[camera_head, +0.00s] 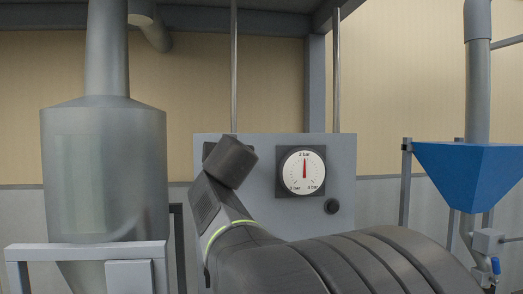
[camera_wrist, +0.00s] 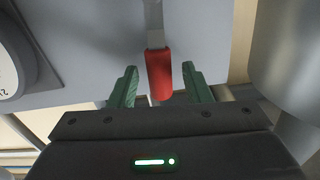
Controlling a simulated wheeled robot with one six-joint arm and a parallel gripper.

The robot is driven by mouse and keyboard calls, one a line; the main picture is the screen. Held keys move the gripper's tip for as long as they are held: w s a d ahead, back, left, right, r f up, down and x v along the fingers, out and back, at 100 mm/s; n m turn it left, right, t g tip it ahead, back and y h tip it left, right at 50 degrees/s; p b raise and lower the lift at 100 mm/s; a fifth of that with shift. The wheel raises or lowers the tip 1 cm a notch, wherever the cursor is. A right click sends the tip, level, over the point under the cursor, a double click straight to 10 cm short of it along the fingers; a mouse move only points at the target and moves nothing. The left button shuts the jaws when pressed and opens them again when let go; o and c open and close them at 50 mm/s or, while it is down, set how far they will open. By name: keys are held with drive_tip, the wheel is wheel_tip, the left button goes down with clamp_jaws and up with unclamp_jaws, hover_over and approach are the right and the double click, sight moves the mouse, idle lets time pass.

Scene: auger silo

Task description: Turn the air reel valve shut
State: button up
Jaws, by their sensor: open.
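A lever with a grey metal arm and a red grip (camera_wrist: 158,75) shows in the wrist view, its red end pointing down towards my gripper. My gripper (camera_wrist: 160,67) is open, with one green finger on each side of the red grip. Gaps show between the grip and both fingers, and I see no contact. How deep the grip sits between the fingers is hard to tell. In the head view my arm covers the lever and the fingers. The grey panel (camera_head: 343,160) stands behind my arm.
A round pressure gauge (camera_head: 303,171) on the panel has its needle pointing up near 2 bar; a black knob (camera_head: 332,206) sits below it. A translucent silo (camera_head: 100,165) stands left. A blue hopper (camera_head: 468,170) stands right, with a blue-handled valve (camera_head: 495,265) near it.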

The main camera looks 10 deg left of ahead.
drive_tip(key=shift+w, duration=0.1)
clamp_jaws()
drive_tip(key=shift+d, duration=0.15)
drive_tip(key=d+f+m+b, duration=0.2)
drive_tip(key=m+b, duration=0.2)
drive_tip(key=b, duration=0.1)
drive_tip(key=w+d+f+m+b, duration=0.1)
drive_tip(key=d+f+m+b, duration=0.1)
drive_tip(key=m+b, duration=0.2)
drive_tip(key=d+f+m+b, duration=0.2)
drive_tip(key=m+b, duration=0.3)
drive_tip(key=m, duration=0.1)
drive_tip(key=shift+w+f+b, duration=0.1)
drive_tip(key=shift+w+b, duration=0.2)
drive_tip(key=shift+w, duration=0.1)
drive_tip(key=shift+d+f+m+b, duration=0.1)
drive_tip(key=shift+f+m+b, duration=0.3)
drive_tip(key=shift+m, duration=0.35)
drive_tip(key=shift+f+m+b, duration=0.3)
drive_tip(key=shift+m+b, duration=0.2)
drive_tip(key=shift+m, duration=0.25)
